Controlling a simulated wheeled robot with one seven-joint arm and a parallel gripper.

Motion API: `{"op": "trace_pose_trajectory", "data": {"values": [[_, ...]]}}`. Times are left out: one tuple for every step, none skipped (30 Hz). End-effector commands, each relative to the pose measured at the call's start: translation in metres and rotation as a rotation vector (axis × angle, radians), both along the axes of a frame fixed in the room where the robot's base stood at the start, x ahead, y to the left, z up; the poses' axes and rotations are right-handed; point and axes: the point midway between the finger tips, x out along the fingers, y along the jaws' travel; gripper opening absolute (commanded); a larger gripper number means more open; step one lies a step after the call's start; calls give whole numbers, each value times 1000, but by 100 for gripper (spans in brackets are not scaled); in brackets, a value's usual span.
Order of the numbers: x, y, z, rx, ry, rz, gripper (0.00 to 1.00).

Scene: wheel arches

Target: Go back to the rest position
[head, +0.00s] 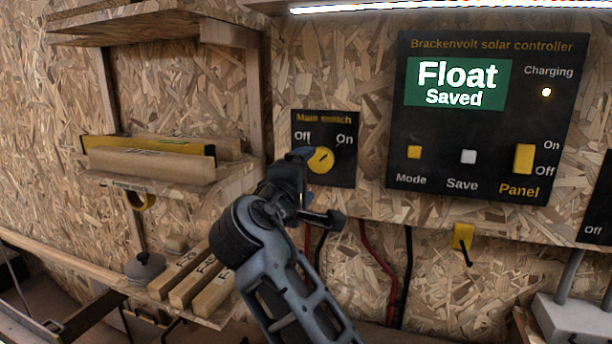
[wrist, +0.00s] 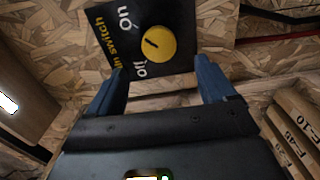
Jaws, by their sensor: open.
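My gripper (head: 308,172) is at the main switch panel (head: 342,178) in the head view, partly covering its lower left. In the wrist view its two blue fingers (wrist: 160,66) are apart with nothing between the tips. The yellow round knob (head: 321,160) of the main switch shows just beyond the fingertips in the wrist view (wrist: 163,46). The black mark on the knob slants toward On. The knob appears clear of the fingers, but the exact gap is hard to judge.
The solar controller (head: 485,125) at the right reads "Float Saved", with its Charging lamp lit. A wooden shelf (head: 225,180) with a yellow level stands to the left. Labelled wood blocks (head: 198,285) lie below. Red and black cables (head: 385,270) hang beneath the controller.

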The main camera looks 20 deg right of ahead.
Motion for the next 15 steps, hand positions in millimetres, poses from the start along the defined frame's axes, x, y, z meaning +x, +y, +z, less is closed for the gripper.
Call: {"op": "trace_pose_trajectory", "data": {"values": [[0, 0, 0, 0, 0, 0, 84], [0, 0, -1, 1, 1, 1, 84], [-1, 0, -3, 3, 3, 5, 84], [-1, 0, -7, 7, 5, 10, 84], [-2, 0, -12, 12, 8, 17, 84], [-5, 1, -21, 23, 15, 30, 84], [-7, 1, -30, 35, 19, 44, 84], [-10, 2, -40, 49, 25, 61, 84], [-15, 3, -56, 71, 34, 83, 84], [-20, 4, -68, 91, 41, 102, 84], [-25, 4, -81, 112, 46, 122, 84], [-33, 6, -98, 143, 54, 150, 84], [-40, 7, -111, 167, 60, 169, 84], [-47, 7, -123, 191, 64, 187, 84], [-56, 8, -139, 224, 71, 211, 84]]}}
